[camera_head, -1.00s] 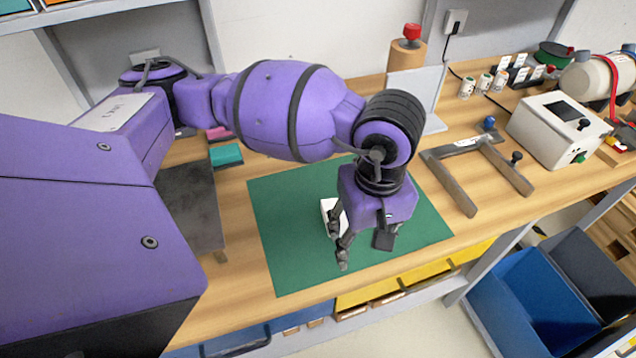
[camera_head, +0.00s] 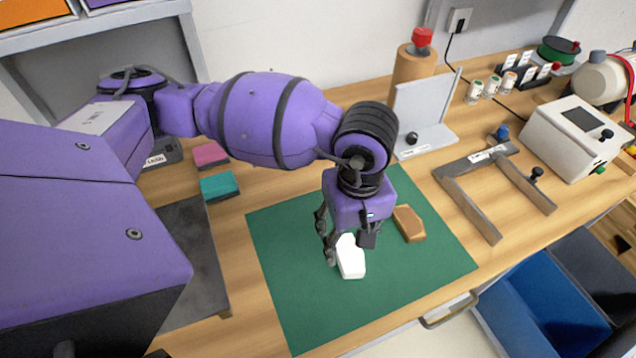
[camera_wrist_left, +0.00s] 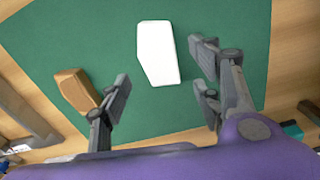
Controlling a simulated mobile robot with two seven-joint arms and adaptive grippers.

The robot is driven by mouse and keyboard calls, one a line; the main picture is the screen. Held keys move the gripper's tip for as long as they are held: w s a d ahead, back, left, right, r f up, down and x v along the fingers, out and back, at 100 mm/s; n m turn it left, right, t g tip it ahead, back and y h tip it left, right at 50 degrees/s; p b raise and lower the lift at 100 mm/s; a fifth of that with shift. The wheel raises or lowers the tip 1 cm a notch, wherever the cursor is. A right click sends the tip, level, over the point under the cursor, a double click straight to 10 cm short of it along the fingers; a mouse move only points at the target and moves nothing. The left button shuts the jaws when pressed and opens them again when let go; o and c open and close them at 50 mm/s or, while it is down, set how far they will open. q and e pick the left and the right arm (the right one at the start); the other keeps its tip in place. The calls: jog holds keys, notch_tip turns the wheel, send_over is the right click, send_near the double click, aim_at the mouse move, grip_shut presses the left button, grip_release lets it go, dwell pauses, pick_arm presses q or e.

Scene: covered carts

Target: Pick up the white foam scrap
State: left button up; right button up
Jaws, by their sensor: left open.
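In the left wrist view the foam scrap (camera_wrist_left: 157,54) shows whole, a white block with a cut corner. My left gripper (camera_head: 347,254) is open and empty above the mat. Its two fingers (camera_wrist_left: 165,92) stand apart in the wrist view, with the scrap ahead of and between their lines. Whether the fingertips touch it cannot be told. My right gripper is not in view.
A brown block (camera_head: 409,223) lies on the mat right of the gripper; it also shows in the wrist view (camera_wrist_left: 77,90). Teal (camera_head: 219,186) and pink (camera_head: 210,154) blocks lie left. The mat's front is clear.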

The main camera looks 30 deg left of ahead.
aim_at(348, 246)
pick_arm(q)
notch_tip(348, 246, down, 4)
jog(key=shift+r, duration=0.15)
jog(key=shift+f, duration=0.3)
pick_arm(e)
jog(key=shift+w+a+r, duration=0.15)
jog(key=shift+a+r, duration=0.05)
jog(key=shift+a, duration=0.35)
pick_arm(q)
jog(key=shift+c, duration=0.6)
jog(key=c, duration=0.7)
jog(key=shift+c, duration=0.2)
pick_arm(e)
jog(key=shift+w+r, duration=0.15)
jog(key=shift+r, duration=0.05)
pick_arm(q)
jog(key=shift+r, duration=0.1)
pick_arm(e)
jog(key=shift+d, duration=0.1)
